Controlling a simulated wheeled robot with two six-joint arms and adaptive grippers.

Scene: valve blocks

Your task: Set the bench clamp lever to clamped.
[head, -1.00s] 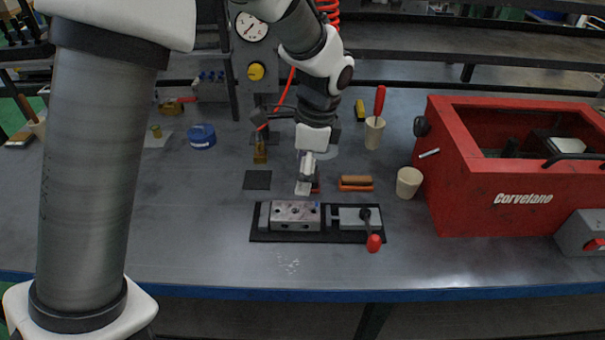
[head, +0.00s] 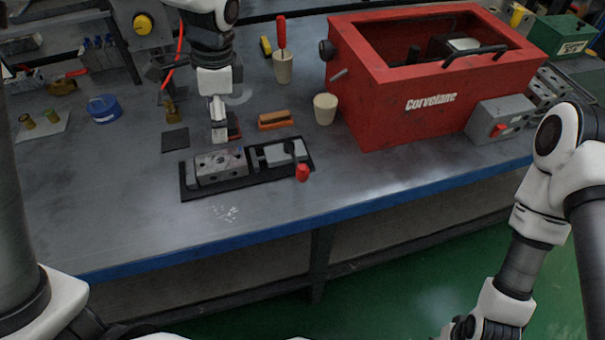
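The bench clamp (head: 189,193) lies on the bench on a black base, with a grey metal valve block (head: 221,167) with holes at its left end. Its lever (head: 302,172) has a black arm and a red knob, and points toward the front edge of the bench from the right end of the clamp. My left gripper (head: 218,133) points down just behind the block, to the left of the lever and apart from it. Its fingers are seen edge-on, so their opening cannot be told.
A beige cup (head: 325,108), an orange-brown brush-like item (head: 274,120) and a dark pad (head: 175,140) lie near the clamp. The bench front is clear.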

